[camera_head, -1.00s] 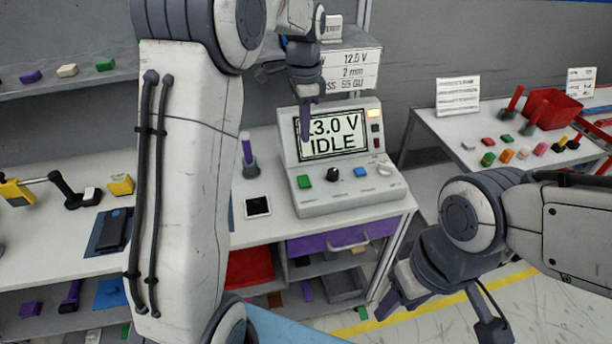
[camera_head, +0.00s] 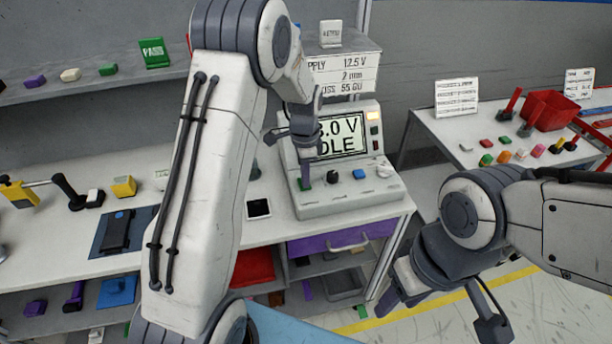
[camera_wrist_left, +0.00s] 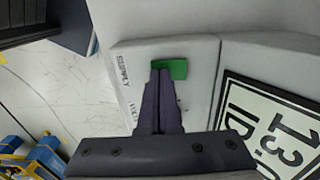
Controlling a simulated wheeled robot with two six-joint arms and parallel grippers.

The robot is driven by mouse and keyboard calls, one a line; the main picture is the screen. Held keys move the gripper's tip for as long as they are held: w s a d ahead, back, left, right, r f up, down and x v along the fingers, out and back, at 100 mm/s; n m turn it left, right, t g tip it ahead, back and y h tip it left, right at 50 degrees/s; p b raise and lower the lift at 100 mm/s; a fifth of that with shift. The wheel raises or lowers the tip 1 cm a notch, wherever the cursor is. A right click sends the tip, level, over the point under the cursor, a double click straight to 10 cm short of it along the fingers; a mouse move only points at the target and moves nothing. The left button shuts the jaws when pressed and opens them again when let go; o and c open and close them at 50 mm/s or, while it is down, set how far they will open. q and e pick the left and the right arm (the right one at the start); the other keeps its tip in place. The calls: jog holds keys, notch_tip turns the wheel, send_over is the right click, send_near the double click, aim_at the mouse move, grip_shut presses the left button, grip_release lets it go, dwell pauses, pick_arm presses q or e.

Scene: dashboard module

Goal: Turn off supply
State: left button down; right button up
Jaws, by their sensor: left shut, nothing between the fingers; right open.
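The supply unit (camera_head: 350,205) is a grey console on the bench with a tilted screen (camera_head: 350,133). The screen is partly hidden by my left gripper; ".0 V" and "DLE" show. On its front are a green button (camera_head: 302,186), a black knob (camera_head: 333,177), a blue button (camera_head: 359,174) and a white button (camera_head: 383,171). My left gripper (camera_head: 305,178) is shut and empty, its tips at the green button. In the left wrist view the fingertips (camera_wrist_left: 160,72) overlap the green button's (camera_wrist_left: 178,69) edge; I cannot tell whether they press it. My right gripper (camera_head: 439,312) is open and empty.
A sign (camera_head: 345,72) stands behind the unit. A black-and-white square item (camera_head: 258,208) lies left of it. A purple drawer (camera_head: 325,241) is under the bench. A second table (camera_head: 470,125) with a red bin (camera_head: 549,108) stands at right, apart from my right gripper.

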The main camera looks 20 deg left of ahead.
pick_arm(q)
jog(key=shift+s+d+f, duration=0.1)
jog(key=shift+s+f, duration=0.1)
jog(key=shift+f, duration=0.1)
dwell(0.4)
jog(key=shift+w+a+r, duration=0.15)
jog(key=shift+w+a, duration=0.1)
jog(key=shift+w, duration=0.2)
jog(key=shift+w+a+p, duration=0.25)
jog(key=shift+w+p, duration=0.05)
jog(key=shift+p, duration=0.05)
